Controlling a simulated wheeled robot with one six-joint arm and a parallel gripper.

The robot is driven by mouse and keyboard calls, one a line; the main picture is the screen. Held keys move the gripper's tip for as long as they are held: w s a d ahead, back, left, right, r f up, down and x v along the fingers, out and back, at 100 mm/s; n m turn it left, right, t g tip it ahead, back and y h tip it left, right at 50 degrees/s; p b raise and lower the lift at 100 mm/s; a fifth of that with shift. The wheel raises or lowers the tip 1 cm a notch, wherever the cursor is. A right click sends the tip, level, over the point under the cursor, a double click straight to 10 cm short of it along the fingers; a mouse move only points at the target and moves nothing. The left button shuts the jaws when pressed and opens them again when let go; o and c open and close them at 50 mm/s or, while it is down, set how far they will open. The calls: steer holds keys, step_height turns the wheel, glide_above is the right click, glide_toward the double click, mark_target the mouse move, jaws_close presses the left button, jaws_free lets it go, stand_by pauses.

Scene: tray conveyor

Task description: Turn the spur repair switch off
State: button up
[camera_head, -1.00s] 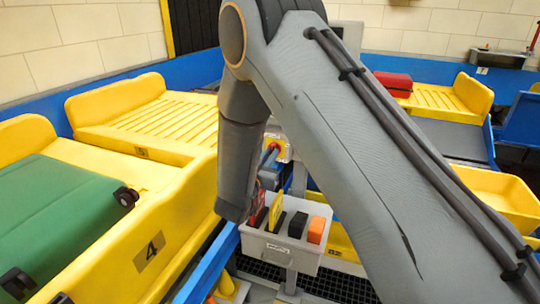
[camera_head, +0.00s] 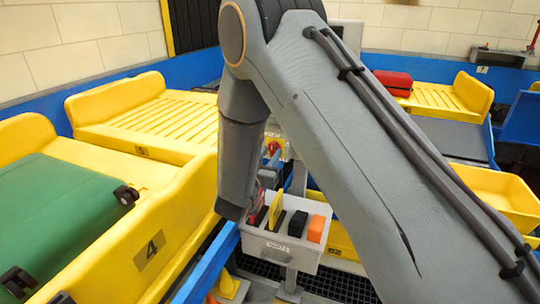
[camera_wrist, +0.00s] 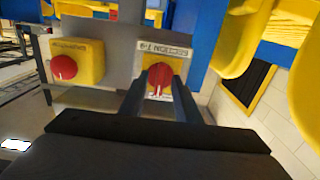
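A red rotary knob (camera_wrist: 160,76) sits on a yellow plate (camera_wrist: 153,108) under a white label that seems to read "SECTION" with numbers. In the wrist view my gripper (camera_wrist: 158,88) is open, with one dark finger on each side of the knob. I cannot tell whether the fingers touch it. In the head view the knob (camera_head: 273,147) shows small beside my arm, and my gripper there is mostly hidden. No label reading "spur repair" is legible.
A yellow box with a round red push button (camera_wrist: 63,67) is left of the knob. Below the panel in the head view is a grey bin (camera_head: 285,246) with several coloured items. Yellow trays stand left, one with a green suitcase (camera_head: 65,215); a red case (camera_head: 393,82) lies at the back right.

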steer(key=b+v, duration=0.2)
steer(key=v, duration=0.5)
steer(key=shift+s, duration=0.4)
steer(key=shift+a, duration=0.1)
